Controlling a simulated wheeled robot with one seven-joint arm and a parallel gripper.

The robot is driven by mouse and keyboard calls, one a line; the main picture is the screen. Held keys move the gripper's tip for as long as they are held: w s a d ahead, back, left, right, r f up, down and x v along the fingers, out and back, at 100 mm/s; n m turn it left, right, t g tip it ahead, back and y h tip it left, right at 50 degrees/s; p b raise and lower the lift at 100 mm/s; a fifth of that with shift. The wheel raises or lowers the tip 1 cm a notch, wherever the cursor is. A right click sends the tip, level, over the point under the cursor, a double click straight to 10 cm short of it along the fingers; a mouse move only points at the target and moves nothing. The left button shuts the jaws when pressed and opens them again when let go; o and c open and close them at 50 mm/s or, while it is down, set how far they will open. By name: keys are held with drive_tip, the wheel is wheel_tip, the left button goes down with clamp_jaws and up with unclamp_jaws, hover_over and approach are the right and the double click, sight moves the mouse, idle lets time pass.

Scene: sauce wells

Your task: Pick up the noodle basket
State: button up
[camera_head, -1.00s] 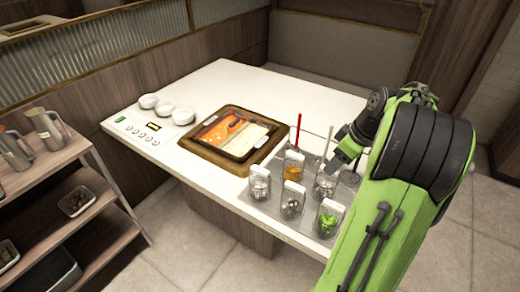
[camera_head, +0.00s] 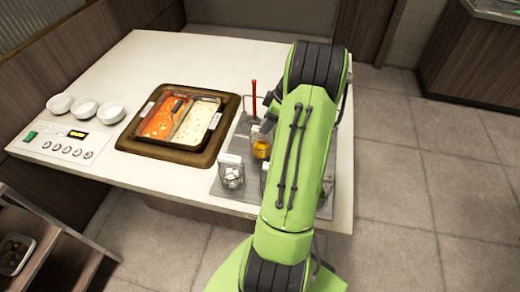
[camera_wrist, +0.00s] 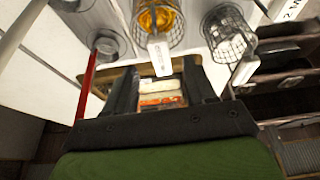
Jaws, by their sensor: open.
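Wire baskets with white tags stand on a grey tray (camera_head: 232,190). One basket with yellow-orange contents, which look like noodles (camera_head: 261,148), stands near the tray's back; it also shows in the wrist view (camera_wrist: 158,18). A basket with whitish pieces (camera_head: 232,178) is at the front left and appears in the wrist view (camera_wrist: 228,38). I cannot tell for certain which is the noodle basket. My gripper (camera_wrist: 163,75) is open, its dark fingers apart, with the yellow basket's tag (camera_wrist: 160,56) seen between them.
A two-part pot (camera_head: 183,119) with red and pale broth sits in a brown frame left of the tray. White bowls (camera_head: 84,111) and a control panel (camera_head: 62,141) are at the counter's left. A red-handled tool (camera_head: 253,98) stands upright behind the baskets.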

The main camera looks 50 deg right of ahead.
sight(262, 143)
drive_tip(key=b+x, duration=0.1)
drive_tip(key=x, duration=0.6)
drive_tip(key=shift+r, duration=0.1)
clamp_jaws()
